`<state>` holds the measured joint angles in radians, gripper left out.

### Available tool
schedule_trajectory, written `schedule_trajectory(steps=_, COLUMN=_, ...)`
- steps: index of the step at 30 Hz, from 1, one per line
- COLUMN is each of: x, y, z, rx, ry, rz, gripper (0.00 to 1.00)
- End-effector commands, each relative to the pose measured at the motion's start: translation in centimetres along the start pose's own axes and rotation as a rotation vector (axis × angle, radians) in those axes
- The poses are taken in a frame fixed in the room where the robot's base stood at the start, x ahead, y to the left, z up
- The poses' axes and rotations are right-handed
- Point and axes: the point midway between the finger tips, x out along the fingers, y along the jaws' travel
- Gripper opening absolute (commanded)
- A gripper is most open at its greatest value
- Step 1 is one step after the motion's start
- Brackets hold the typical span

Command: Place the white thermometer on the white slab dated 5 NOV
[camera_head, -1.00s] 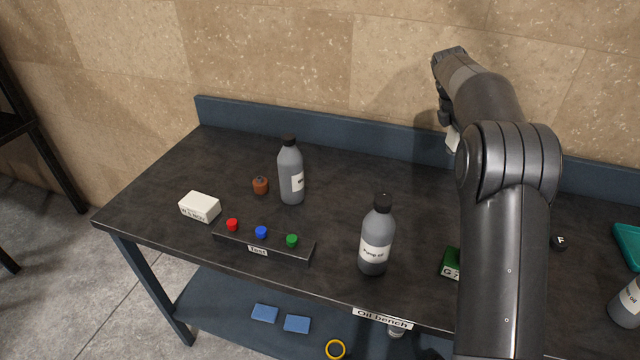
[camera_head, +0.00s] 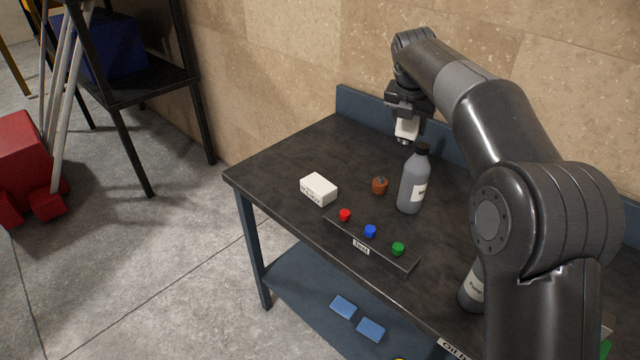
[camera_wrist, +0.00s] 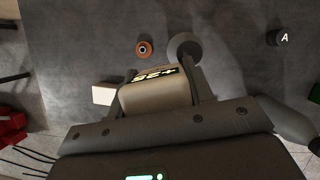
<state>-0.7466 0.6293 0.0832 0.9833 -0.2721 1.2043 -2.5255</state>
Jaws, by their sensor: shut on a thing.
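The white thermometer (camera_head: 407,129) is in my gripper (camera_head: 408,116), held above the back of the bench. In the wrist view the thermometer (camera_wrist: 158,94) sits between the fingers, its lit digits showing at its top edge. My gripper is shut on it. The white slab (camera_head: 318,189) lies on the bench at the left, to the left of and nearer than my gripper. Its front label is too small to read surely. In the wrist view the slab (camera_wrist: 103,94) shows just left of the thermometer, which may cover part of it.
A grey bottle (camera_head: 413,180) stands below and close to my gripper. A small brown weight (camera_head: 379,186) sits between bottle and slab. A button box (camera_head: 371,243) lies in front. The bench top (camera_head: 280,165) is clear behind the slab. A black shelf (camera_head: 150,85) stands farther left.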

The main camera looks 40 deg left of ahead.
Motion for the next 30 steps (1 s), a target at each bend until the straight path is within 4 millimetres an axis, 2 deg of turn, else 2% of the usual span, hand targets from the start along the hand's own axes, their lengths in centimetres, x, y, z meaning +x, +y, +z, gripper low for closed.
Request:
schedule_trajectory(steps=1, x=-0.4, y=1.4, z=-0.6, rx=-0.035, ry=-0.001, rz=0.017, gripper=0.15)
schedule_trajectory(steps=5, x=-0.9, y=4.2, z=-2.1, rx=-0.116, ry=-0.001, rz=0.049, gripper=0.15)
schedule_trajectory(steps=12, x=2.5, y=5.7, z=-5.3, rx=-0.127, ry=0.001, rz=0.052, gripper=0.15)
schedule_trajectory(steps=20, x=4.6, y=7.5, z=-7.5, rx=-0.139, ry=0.000, rz=0.057, gripper=0.15)
schedule_trajectory(steps=30, x=8.3, y=14.7, z=-10.1, rx=-0.139, ry=-0.001, rz=0.058, gripper=0.15)
